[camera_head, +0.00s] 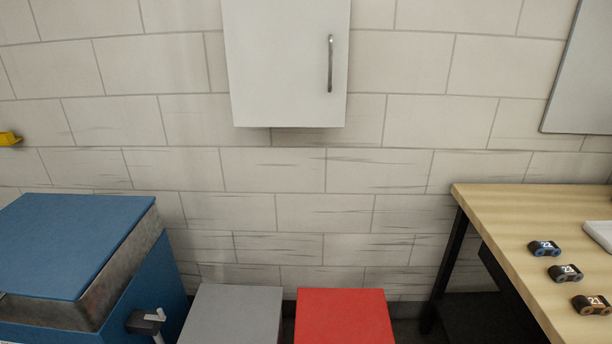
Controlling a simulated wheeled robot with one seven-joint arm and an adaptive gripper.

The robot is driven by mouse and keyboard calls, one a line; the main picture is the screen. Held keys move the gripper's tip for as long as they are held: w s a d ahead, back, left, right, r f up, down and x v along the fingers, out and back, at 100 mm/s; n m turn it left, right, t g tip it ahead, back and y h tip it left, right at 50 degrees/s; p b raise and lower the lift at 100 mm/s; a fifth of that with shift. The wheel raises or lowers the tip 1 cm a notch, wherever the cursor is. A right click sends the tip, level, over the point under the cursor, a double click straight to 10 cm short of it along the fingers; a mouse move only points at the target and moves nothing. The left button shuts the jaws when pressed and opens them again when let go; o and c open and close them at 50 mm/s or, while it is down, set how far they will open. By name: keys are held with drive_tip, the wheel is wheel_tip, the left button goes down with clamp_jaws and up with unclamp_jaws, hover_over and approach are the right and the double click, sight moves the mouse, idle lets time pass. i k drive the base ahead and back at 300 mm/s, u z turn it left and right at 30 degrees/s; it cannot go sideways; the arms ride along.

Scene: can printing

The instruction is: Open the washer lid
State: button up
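The washer (163,262) is a blue box-shaped machine at the lower left. Its blue lid (75,240) lies flat on top, above a sloped grey metal rim, and looks closed. A dark fitting with a light grey lever (148,321) sticks out on the washer's right side, near the bottom of the picture. The washer's left and lower parts are cut off by the picture edge. My gripper is not in view.
A grey box (233,315) and a red box (344,316) stand right of the washer. A white cabinet (285,60) hangs on the brick wall.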

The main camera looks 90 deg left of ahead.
sight(52, 246)
drive_tip(key=u, duration=0.55)
drive_tip(key=i, duration=0.1)
drive_tip(key=u, duration=4.1)
